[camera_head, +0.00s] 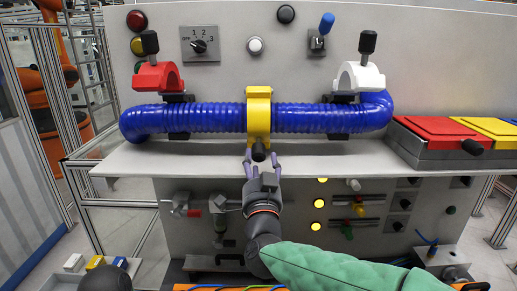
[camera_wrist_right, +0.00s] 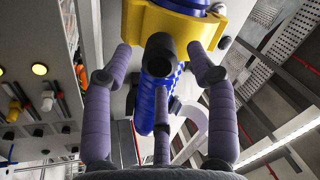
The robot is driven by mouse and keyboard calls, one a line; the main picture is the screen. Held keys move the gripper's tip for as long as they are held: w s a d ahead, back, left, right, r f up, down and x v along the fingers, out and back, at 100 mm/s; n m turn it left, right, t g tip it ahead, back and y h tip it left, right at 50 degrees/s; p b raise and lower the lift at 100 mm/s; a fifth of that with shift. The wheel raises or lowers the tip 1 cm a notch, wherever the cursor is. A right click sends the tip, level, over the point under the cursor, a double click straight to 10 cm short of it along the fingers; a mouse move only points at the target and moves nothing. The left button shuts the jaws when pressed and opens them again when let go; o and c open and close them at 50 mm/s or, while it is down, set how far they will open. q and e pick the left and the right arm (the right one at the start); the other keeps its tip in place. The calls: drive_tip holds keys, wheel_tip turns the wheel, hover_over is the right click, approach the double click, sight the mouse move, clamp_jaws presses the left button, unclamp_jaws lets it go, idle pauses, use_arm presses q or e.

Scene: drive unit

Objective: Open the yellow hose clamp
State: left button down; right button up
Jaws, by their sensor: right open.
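The yellow hose clamp (camera_head: 258,112) is closed around the middle of the blue hose (camera_head: 205,118). Its short black handle (camera_head: 258,151) points down and outward. My right gripper (camera_head: 261,158) is just below the clamp, open, with its fingers on either side of the handle. In the right wrist view the handle (camera_wrist_right: 160,50) stands between the spread purple fingers, with the yellow clamp (camera_wrist_right: 215,28) behind it. I cannot tell whether any finger touches the handle. My left gripper is not clearly in view.
A red clamp (camera_head: 157,76) and a white clamp (camera_head: 360,77) stand open with handles up. The light shelf (camera_head: 200,160) runs below the hose. A box with red and yellow lids (camera_head: 440,132) sits at right. Knobs and switches line the panel above and below.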

sight(259, 129)
drive_tip(key=shift+p+x, duration=0.45)
drive_tip(key=shift+x, duration=1.7)
drive_tip(key=shift+s, duration=0.1)
clamp_jaws()
